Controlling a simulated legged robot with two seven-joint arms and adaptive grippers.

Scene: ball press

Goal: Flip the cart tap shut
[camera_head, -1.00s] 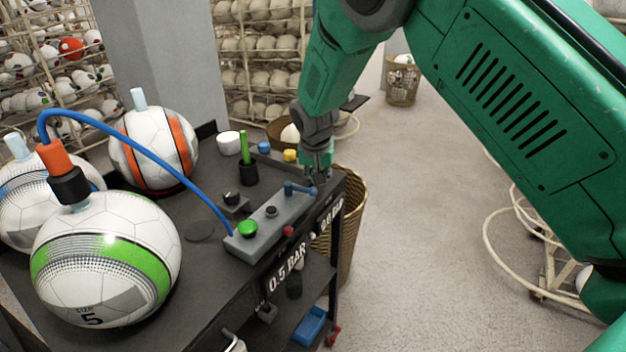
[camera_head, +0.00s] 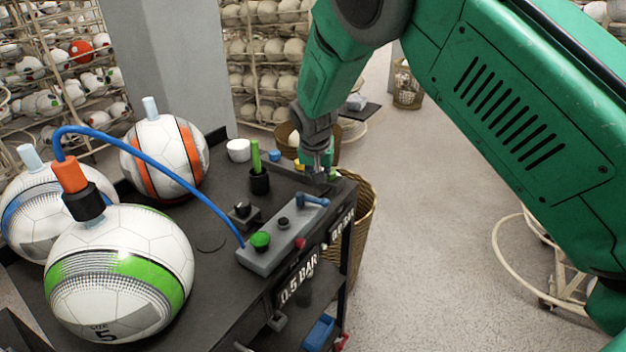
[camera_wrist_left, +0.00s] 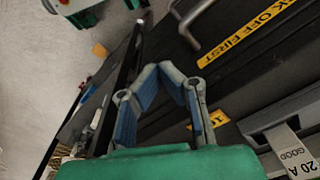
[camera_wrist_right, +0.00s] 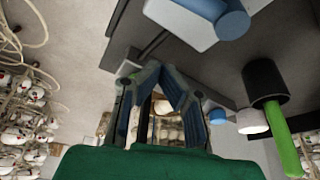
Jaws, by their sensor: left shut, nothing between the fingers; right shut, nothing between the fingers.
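The cart tap (camera_head: 312,200) is a blue lever on the right end of a grey block (camera_head: 268,250) on the dark cart top. Its handle points right, towards the cart's edge. My right gripper (camera_head: 318,172) is shut and empty, just beyond the tap and apart from it in the head view. In the right wrist view, the blue lever (camera_wrist_right: 232,22) shows at the top, right of my shut fingertips (camera_wrist_right: 157,68). My left gripper (camera_wrist_left: 172,72) is shut and empty beside the dark cart in the left wrist view. It is out of the head view.
A blue hose (camera_head: 160,158) arches from the block to an orange-and-black fitting (camera_head: 76,187) on a green-striped ball (camera_head: 120,275). A wicker basket (camera_head: 360,225) stands beside the cart.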

